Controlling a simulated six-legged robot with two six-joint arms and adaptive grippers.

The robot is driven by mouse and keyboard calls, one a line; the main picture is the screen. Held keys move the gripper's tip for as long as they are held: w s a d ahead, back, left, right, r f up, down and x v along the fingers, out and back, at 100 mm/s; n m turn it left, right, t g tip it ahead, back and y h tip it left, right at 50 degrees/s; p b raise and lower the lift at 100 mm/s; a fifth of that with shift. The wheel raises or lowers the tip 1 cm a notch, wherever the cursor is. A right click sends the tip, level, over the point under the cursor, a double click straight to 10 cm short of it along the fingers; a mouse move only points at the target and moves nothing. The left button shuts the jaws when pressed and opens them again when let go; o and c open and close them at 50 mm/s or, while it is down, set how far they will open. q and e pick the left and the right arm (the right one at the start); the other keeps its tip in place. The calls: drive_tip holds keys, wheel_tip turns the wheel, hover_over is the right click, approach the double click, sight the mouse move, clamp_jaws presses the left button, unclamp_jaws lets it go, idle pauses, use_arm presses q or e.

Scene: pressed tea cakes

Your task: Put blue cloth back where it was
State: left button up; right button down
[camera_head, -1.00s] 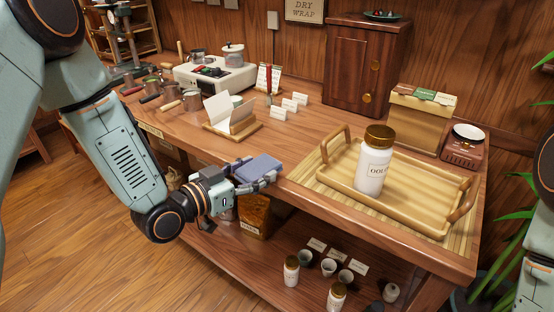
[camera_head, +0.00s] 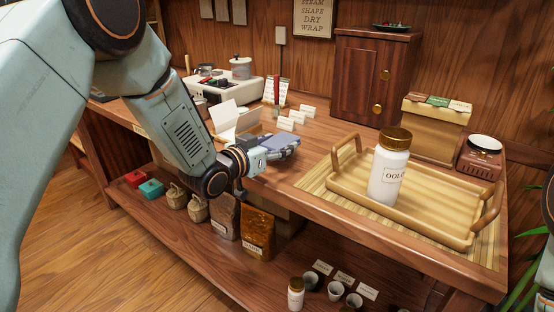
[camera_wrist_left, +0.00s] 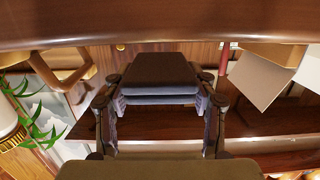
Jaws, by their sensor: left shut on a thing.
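The folded blue cloth (camera_head: 281,141) is in my left gripper (camera_head: 284,150), which is shut on it. In the head view the gripper and cloth are at the front part of the wooden counter, left of the tray; I cannot tell their exact height above it. The left wrist view shows the cloth (camera_wrist_left: 160,80) as a dark, layered, folded block between the two fingers. My right gripper is out of view; only part of my right arm shows at the right edge of the head view.
A tray (camera_head: 462,240) with a white gold-lidded jar (camera_head: 389,170) stands right of the cloth on a slatted mat. An open white wrapper (camera_head: 224,117) and small cards (camera_head: 285,123) lie behind the gripper. Bags and cups sit on the lower shelf (camera_head: 190,255).

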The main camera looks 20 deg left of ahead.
sight(276, 163)
use_arm(q)
drive_tip(key=f, duration=0.2)
drive_tip(key=f+b, duration=0.1)
drive_tip(key=shift+w+a+f, duration=0.1)
drive_tip(key=shift+a+f, duration=0.2)
drive_tip(key=shift+f, duration=0.05)
drive_tip(key=shift+d+r, duration=0.15)
drive_tip(key=shift+d, duration=0.1)
drive_tip(key=o, duration=0.7)
drive_tip(key=shift+a, duration=0.2)
drive_tip(key=shift+o, duration=1.2)
drive_tip(key=shift+d, duration=0.15)
